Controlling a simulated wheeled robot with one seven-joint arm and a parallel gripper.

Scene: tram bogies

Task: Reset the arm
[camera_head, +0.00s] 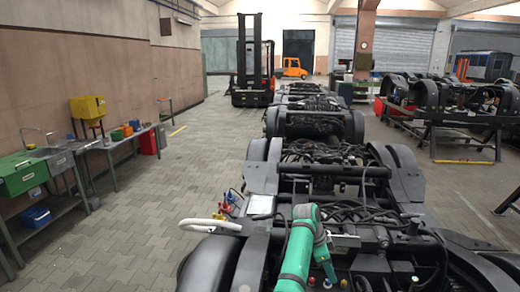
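My arm shows at the bottom centre as green links that rise, bend at an elbow and come back down in front of the black bogie (345,215). A pale grey ring is visible at the lower part of the bend. I cannot make out gripper fingers in this view, nor anything held. The far end of the arm is hidden or out of the picture.
A workbench (125,140) with bins and a green box (20,175) lines the left wall. Bogies on a stand (450,118) are at right. The paved aisle (160,200) is clear.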

